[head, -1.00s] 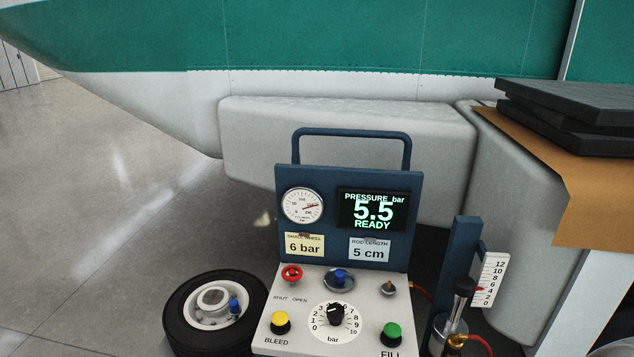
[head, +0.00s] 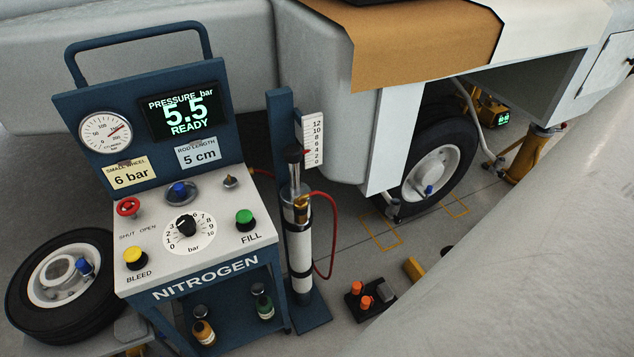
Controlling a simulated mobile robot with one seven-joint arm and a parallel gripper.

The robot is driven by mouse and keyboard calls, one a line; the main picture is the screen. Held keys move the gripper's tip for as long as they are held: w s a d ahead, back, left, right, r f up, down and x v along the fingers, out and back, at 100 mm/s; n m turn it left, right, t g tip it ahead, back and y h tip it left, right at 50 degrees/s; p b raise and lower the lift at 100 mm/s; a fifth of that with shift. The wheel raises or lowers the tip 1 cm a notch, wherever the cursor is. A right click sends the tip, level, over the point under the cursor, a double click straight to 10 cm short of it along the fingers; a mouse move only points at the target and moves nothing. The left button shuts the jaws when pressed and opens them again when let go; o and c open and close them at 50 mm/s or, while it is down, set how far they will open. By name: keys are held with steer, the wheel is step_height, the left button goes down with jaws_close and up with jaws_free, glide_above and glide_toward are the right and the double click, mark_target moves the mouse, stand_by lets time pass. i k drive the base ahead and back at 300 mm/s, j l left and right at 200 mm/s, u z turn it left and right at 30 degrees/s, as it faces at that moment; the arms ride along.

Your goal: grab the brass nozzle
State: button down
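A small brass-coloured fitting (head: 301,202), which looks like the brass nozzle, sits at the upper part of an upright strut (head: 299,250) beside the nitrogen cart. A red hose (head: 333,225) runs from about there, loops down on the right and comes back toward the strut's lower part. Whether the fitting is seated in a holder or fixed to the strut is too small to tell. My gripper is not in view.
The nitrogen cart (head: 205,265) stands left of the strut, its display (head: 183,112) reading 5.5 READY. A loose wheel (head: 30,300) lies at its left. A dark block with orange knobs (head: 369,299) is on the floor. A large pale surface fills the lower right.

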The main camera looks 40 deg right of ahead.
mark_target(300, 204)
steer(key=z, duration=0.9)
